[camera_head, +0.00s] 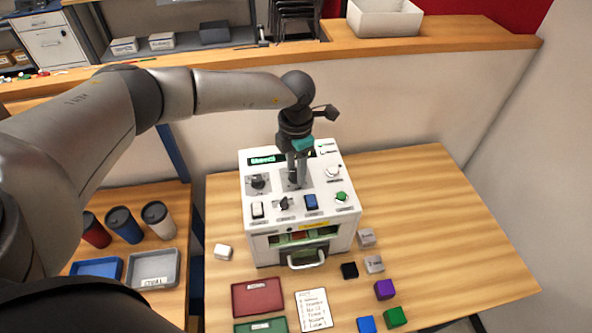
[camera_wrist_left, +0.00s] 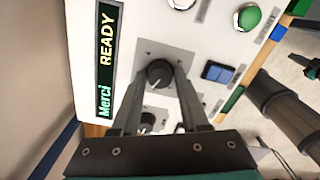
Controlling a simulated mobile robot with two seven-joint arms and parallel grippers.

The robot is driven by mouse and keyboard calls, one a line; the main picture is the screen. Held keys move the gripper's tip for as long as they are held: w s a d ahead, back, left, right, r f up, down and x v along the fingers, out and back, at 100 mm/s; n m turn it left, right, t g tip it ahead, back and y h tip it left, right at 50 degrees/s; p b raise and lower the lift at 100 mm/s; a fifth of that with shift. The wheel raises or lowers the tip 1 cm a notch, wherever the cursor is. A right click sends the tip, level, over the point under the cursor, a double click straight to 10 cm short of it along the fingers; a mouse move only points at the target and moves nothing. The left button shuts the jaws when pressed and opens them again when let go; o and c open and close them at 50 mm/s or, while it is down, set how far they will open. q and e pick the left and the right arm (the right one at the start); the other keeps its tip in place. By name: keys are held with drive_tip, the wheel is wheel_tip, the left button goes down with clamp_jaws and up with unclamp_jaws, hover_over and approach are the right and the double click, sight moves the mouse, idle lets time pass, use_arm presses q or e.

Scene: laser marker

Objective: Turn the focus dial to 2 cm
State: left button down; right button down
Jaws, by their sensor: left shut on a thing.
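The white laser marker (camera_head: 249,215) stands on the wooden table, its top panel carrying knobs, switches and buttons. My left gripper (camera_head: 296,182) reaches down onto this panel. Its fingers are shut on a dark round dial (camera_wrist_left: 158,74), the middle one of the panel's upper row, and largely hide it in the head view. A second dark dial (camera_head: 257,182) sits to its left; it also shows in the left wrist view (camera_wrist_left: 147,121). The dial labels and scale marks are too small to read, so I cannot tell the setting. My right gripper is in neither view.
The display (camera_wrist_left: 106,62) reads "READY" and "Merci". A blue switch (camera_head: 311,201) and green button (camera_head: 341,197) are close by. Small blocks, a red tray (camera_head: 257,298) and a written note (camera_head: 313,309) lie in front. The table's right side is clear.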

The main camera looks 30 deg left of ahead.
use_arm(q)
drive_tip(key=shift+m+b, duration=0.85)
drive_tip(key=shift+m, duration=1.05)
drive_tip(key=shift+c, duration=2.1)
unclamp_jaws()
drive_tip(key=shift+r, duration=0.1)
wheel_tip(320, 180, up, 15)
drive_tip(key=b, duration=0.1)
drive_tip(key=shift+b, duration=0.3)
